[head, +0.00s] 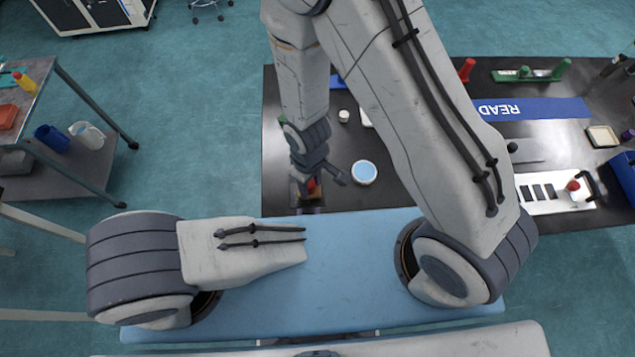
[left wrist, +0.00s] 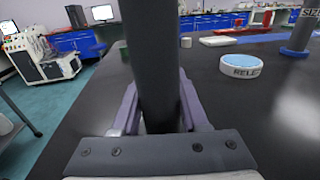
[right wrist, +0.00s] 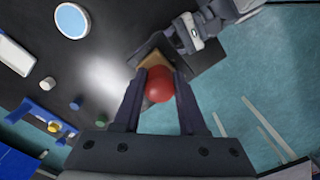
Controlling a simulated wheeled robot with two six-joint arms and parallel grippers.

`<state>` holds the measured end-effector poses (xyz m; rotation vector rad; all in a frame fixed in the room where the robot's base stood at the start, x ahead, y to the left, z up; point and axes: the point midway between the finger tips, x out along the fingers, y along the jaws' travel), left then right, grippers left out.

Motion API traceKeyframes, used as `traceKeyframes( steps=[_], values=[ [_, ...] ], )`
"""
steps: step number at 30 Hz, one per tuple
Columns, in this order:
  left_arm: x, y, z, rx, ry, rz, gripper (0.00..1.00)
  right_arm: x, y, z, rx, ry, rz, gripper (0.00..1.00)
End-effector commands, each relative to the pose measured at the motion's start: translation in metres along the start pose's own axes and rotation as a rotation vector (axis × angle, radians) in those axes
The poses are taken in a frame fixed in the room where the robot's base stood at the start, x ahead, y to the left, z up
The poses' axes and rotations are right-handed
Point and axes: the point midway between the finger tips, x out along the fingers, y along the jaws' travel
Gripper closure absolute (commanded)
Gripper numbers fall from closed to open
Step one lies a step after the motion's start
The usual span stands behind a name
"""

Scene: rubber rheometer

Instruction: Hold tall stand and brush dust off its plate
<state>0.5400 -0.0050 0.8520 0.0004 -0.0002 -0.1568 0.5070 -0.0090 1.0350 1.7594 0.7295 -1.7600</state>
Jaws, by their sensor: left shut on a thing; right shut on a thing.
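The tall stand's dark post (left wrist: 158,60) rises upright between the fingers of my left gripper (left wrist: 157,115), which is shut on it. In the right wrist view, the stand's dark square plate (right wrist: 205,62) lies beyond my right gripper (right wrist: 158,112). That gripper is shut on the red knob (right wrist: 158,85) of a brush. The brush's tan body (right wrist: 152,60) is over the plate; whether it touches is hard to tell. In the head view, the red knob (head: 312,186) shows at my right gripper (head: 318,176) near the table's left front. My left gripper is mostly hidden there. Dust is not discernible.
A round white dish with a blue top (head: 364,172) stands right of the plate on the black table (head: 400,190). A small white cup (head: 344,116) is farther back. A side cart (head: 90,170) stands at far left.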

Motion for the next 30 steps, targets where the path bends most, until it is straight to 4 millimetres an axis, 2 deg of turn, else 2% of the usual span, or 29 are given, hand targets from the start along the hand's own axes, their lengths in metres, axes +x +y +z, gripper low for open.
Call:
traceKeyframes(
  steps=[4, 6, 11, 16, 18, 30],
  values=[
    [0.0, 0.0, -0.001, 0.0, 0.002, 0.0, 1.0, 0.009, -0.01, -0.01, -0.003, -0.002, 0.0, 1.0],
    [0.0, 0.0, -0.001, 0.0, 0.001, 0.0, 1.0, -0.001, -0.015, -0.015, -0.003, 0.003, 0.0, 1.0],
    [0.0, 0.0, -0.001, 0.0, 0.002, 0.0, 1.0, 0.008, -0.025, -0.025, -0.003, -0.002, 0.0, 1.0],
    [0.0, 0.0, -0.001, 0.0, 0.002, 0.0, 1.0, 0.004, -0.031, -0.032, 0.0, 0.001, 0.0, 1.0],
    [0.0, 0.0, -0.001, 0.0, 0.002, 0.0, 1.0, -0.017, -0.031, -0.032, 0.001, 0.007, 0.0, 1.0],
    [0.0, 0.0, -0.001, 0.0, 0.002, 0.0, 1.0, -0.05, -0.03, -0.031, 0.001, 0.003, 0.0, 1.0]
  ],
)
